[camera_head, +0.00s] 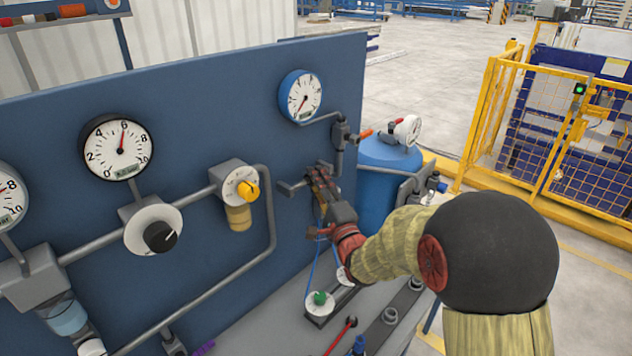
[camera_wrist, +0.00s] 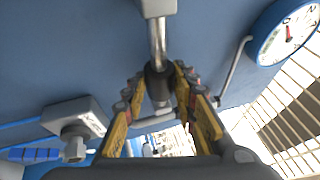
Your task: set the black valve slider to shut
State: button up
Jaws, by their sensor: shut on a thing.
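The black valve slider (camera_wrist: 157,78) is a dark collar around a shiny metal pipe, seen between my fingers in the wrist view. My gripper (camera_wrist: 160,88) has its yellow and dark fingers on both sides of the slider and is shut on it. In the head view my gripper (camera_head: 320,178) is at the right part of the blue panel, at the grey piping, and its fingers hide the slider there. How far along the pipe the slider sits cannot be told.
The blue panel (camera_head: 200,110) carries a blue-rimmed gauge (camera_head: 302,96), a white-faced gauge (camera_head: 119,148), a yellow knob (camera_head: 248,191) and a black knob (camera_head: 160,236). A blue tank (camera_head: 378,180) stands right of the gripper. A green-knobbed fitting (camera_head: 320,300) is below.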

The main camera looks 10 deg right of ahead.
aim_at(304, 185)
grip_shut()
jog(key=s+a, duration=0.1)
jog(key=s+a+b, duration=0.1)
jog(key=a, duration=0.1)
jog(key=shift+a+f, duration=0.1)
dwell(0.4)
jog(key=o, duration=0.9)
grip_release()
jog(key=shift+a, duration=0.1)
jog(key=shift+s, duration=0.1)
jog(key=v, duration=1.2)
